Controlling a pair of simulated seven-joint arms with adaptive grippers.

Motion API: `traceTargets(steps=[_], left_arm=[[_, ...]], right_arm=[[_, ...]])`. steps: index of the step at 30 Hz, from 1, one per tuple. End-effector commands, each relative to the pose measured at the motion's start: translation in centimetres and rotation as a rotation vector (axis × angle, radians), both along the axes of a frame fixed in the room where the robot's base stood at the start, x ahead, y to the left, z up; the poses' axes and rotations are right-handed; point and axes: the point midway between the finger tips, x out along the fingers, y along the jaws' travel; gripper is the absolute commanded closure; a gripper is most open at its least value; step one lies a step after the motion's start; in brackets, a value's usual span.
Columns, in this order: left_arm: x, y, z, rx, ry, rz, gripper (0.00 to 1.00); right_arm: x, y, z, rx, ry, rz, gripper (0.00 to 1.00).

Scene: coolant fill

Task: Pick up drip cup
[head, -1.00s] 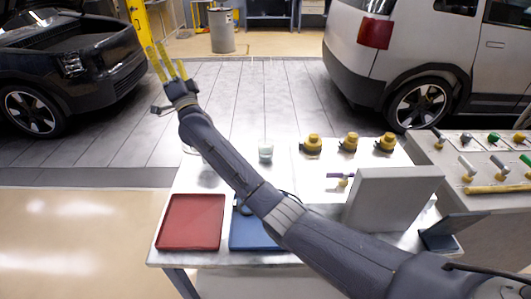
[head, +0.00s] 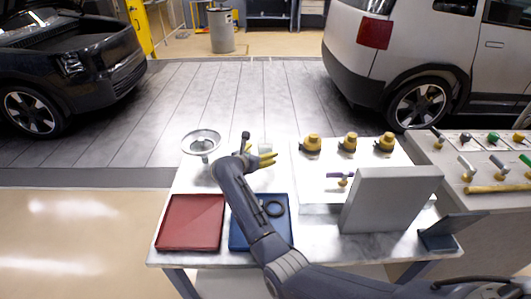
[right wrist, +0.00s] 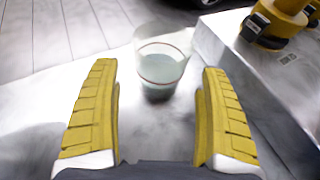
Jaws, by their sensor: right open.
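The drip cup is a small translucent cup (right wrist: 161,78) with a thin dark ring and greenish-grey contents low inside. It stands upright on the metal table. In the head view the cup (head: 265,149) shows just behind my right gripper (head: 266,159), partly hidden by its yellow fingers. In the right wrist view the fingers are spread wide, and the cup is centred ahead between their tips, apart from both. My right gripper is open and empty. My left gripper is not in view.
A funnel (head: 201,141) stands left of the gripper. A red tray (head: 190,222) and a blue tray (head: 270,237) with a black ring lie in front. Right of the cup is a raised white block (head: 318,187) bearing yellow-capped fittings (head: 312,143), with a grey panel (head: 393,200) beside it.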

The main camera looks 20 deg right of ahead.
Motion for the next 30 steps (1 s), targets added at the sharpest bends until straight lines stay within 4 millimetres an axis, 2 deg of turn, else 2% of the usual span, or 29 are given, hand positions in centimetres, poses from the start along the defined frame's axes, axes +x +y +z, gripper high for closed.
traceTargets(steps=[10,23,30], left_arm=[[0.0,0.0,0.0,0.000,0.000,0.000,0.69],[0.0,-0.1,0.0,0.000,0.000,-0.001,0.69],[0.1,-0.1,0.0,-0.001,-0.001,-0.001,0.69]], right_arm=[[2.3,-2.3,-1.2,-0.006,0.000,0.001,0.21],[2.7,-2.8,-1.5,-0.004,0.000,0.001,0.21],[2.7,-2.8,-1.5,-0.004,0.000,0.001,0.47]])
